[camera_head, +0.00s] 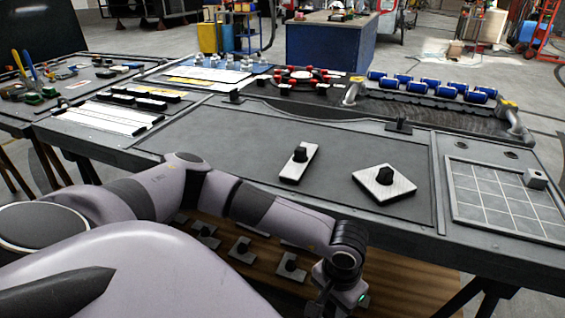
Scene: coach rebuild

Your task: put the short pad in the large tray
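Two light pads with black knobs lie on the dark recessed panel (230,140) in the middle of the bench: a narrow strip-like pad (292,173) and a wider, squarish pad (401,187) to its right. I cannot tell for sure which is the short pad. A shallow grey tray with a white grid (484,214) sits at the bench's right end; I cannot tell whether it or the recessed panel is the large tray. My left gripper (335,298) is low in front of the bench's front edge, away from both pads; its fingertips are unclear. My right gripper is out of view.
A small grey block (536,179) stands at the gridded tray's far right corner. Blue rollers (430,86) and red-knobbed parts (300,76) line the back. White strips (108,116) lie at the left. Several knobbed grey pieces (241,250) sit lower, on wood below the bench edge.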

